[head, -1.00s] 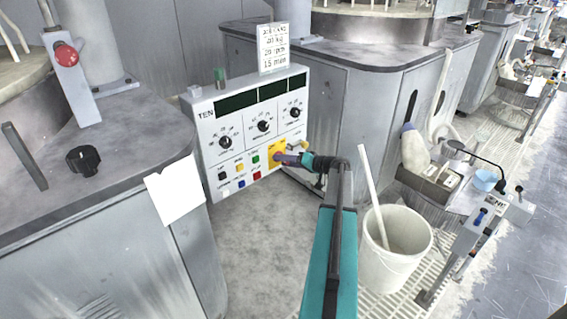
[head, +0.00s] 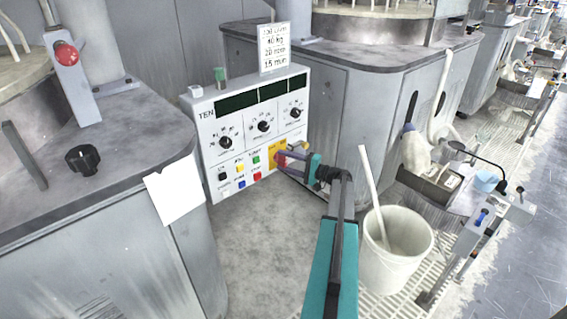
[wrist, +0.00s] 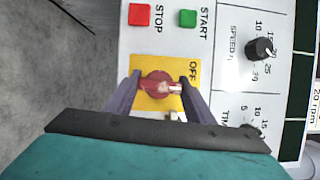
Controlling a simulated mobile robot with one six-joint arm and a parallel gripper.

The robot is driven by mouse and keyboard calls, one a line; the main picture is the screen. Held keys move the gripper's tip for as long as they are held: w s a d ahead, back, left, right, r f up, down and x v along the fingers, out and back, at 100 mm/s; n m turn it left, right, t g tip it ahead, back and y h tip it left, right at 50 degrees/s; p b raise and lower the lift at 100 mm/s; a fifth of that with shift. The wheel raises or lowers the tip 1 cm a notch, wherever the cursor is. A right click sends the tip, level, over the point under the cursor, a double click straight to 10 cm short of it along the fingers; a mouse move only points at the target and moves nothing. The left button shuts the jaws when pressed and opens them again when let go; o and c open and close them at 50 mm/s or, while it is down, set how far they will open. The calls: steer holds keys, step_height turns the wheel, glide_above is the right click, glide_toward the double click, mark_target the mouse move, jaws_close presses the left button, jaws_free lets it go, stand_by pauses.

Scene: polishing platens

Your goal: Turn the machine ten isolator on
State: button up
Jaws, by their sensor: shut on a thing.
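The machine ten control panel (head: 215,125), marked TEN, stands at the centre left in the head view. Its isolator is a red rotary knob (wrist: 157,84) with a paler handle bar on a yellow plate (wrist: 148,103). The yellow plate also shows at the panel's lower right in the head view (head: 276,148). An OFF label shows at the plate's right edge in the wrist view. My gripper (wrist: 160,82) is shut on the knob, one finger on each side. In the head view my gripper (head: 284,158) hides most of the knob.
A red STOP button (wrist: 139,15) and a green START button (wrist: 188,18) sit close beside the plate. A white bucket (head: 395,255) with a stick stands right of my arm. A grey machine (head: 110,180) with a black knob is at left.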

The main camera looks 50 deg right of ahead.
steer(key=m+t, duration=0.1)
steer(key=m, duration=0.3)
steer(key=shift+d+m+t+p, duration=0.2)
steer(key=shift+m+t+p, duration=0.15)
steer(key=shift+m+t, duration=0.05)
steer(key=shift+m+t+h+p, duration=0.3)
steer(key=shift+m+t+h, duration=0.5)
steer(key=shift+m, duration=1.2)
steer(key=o, duration=1.1)
steer(key=shift+f, duration=0.1)
steer(key=shift+c, duration=0.2)
steer(key=shift+a, duration=0.1)
